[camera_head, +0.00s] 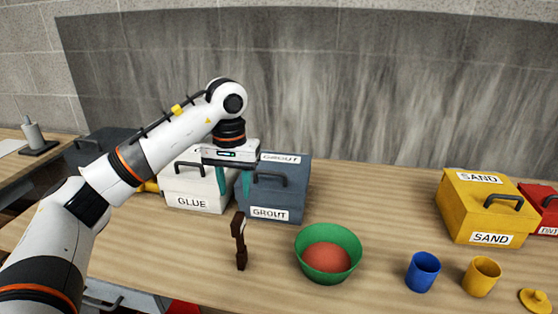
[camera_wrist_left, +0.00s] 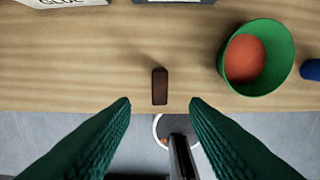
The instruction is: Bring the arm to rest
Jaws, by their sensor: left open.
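My left arm comes in from the left in the head view, with its wrist high over the table. My left gripper (camera_head: 234,184) points down in front of the white GLUE box (camera_head: 192,190) and the blue-grey GROUT box (camera_head: 275,192). In the left wrist view the two green fingers (camera_wrist_left: 160,103) are wide apart with nothing held between them. A dark brown upright object (camera_head: 240,243) stands on the table below the gripper; it also shows in the left wrist view (camera_wrist_left: 160,86), beyond the fingertips. My right gripper is not in view.
A green bowl (camera_head: 355,250) with reddish contents stands right of the brown object. A blue cup (camera_head: 422,272), a yellow cup (camera_head: 481,277) and a yellow SAND box (camera_head: 460,215) stand further right. The wooden table (camera_head: 375,190) is bare between the GROUT and SAND boxes.

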